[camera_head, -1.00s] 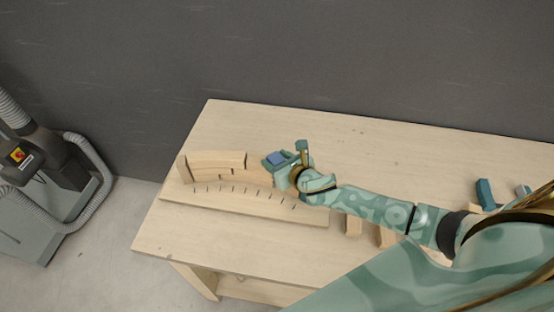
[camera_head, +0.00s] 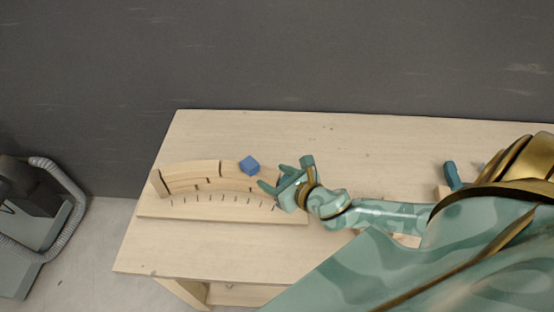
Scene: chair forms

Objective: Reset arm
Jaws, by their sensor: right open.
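My right gripper (camera_head: 274,178) is at the right end of a curved wooden form on the table. Its fingers are apart and nothing is between them. A small blue block (camera_head: 249,165) sits at the form, just left of the fingers and apart from them. The wooden form (camera_head: 190,177) has curved strips and a row of dark slots on a flat base board (camera_head: 225,212). My right arm covers the board's right end.
The wooden table (camera_head: 320,135) has free room behind the form and along its front left. Partly hidden wooden pieces and a teal piece (camera_head: 451,176) are at the right, near my arm. A grey machine with a hose (camera_head: 70,195) stands on the floor at the left.

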